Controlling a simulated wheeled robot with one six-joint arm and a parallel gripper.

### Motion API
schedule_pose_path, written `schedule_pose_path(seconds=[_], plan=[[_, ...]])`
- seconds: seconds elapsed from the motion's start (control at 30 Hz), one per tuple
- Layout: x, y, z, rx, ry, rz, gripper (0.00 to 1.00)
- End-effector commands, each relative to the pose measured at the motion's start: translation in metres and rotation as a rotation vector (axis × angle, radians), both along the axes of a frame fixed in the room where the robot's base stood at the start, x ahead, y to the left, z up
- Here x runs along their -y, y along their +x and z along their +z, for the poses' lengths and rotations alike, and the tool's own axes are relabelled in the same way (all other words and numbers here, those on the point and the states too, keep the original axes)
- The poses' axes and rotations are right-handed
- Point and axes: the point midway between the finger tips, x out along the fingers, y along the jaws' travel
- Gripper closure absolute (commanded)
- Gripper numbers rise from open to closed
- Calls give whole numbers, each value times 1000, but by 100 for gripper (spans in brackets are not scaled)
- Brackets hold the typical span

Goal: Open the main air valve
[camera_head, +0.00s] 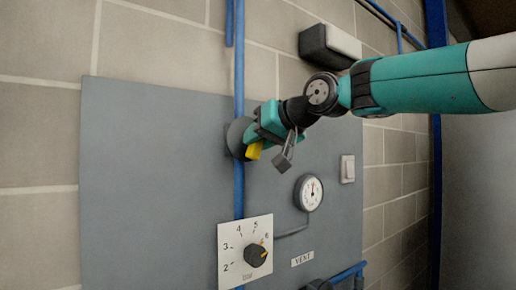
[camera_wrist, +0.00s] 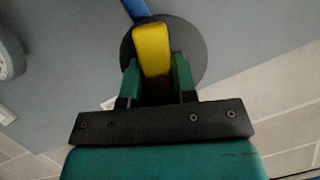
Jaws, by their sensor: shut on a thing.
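The valve has a yellow handle (camera_head: 254,150) in front of a dark round body (camera_head: 236,138) on the blue vertical pipe (camera_head: 239,70). My gripper (camera_head: 262,134) is at the valve, and its jaws hide much of the handle in the head view. In the wrist view the yellow handle (camera_wrist: 152,50) stands between the two green fingers of my gripper (camera_wrist: 158,80), which are shut on it. The dark disc (camera_wrist: 192,48) of the valve shows behind it. No label on the valve is readable.
A grey panel (camera_head: 130,180) carries a dial knob (camera_head: 256,255) with a numbered plate, a pressure gauge (camera_head: 312,192), a light switch (camera_head: 347,168) and a VENT label (camera_head: 302,258). A dark box with a pale front (camera_head: 330,44) is on the block wall above my arm.

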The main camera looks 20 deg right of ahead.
Motion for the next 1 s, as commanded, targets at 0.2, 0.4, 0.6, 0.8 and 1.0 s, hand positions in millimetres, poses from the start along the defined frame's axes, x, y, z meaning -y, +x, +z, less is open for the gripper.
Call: schedule_pose_path(seconds=[0.2,0.4,0.6,0.8,1.0], plan=[[-1,0,-6,45,-162,5,98],[-1,0,-6,77,-268,4,98],[0,0,-5,95,-328,3,98],[0,0,-5,102,-351,4,98],[0,0,-5,102,-354,3,98]])
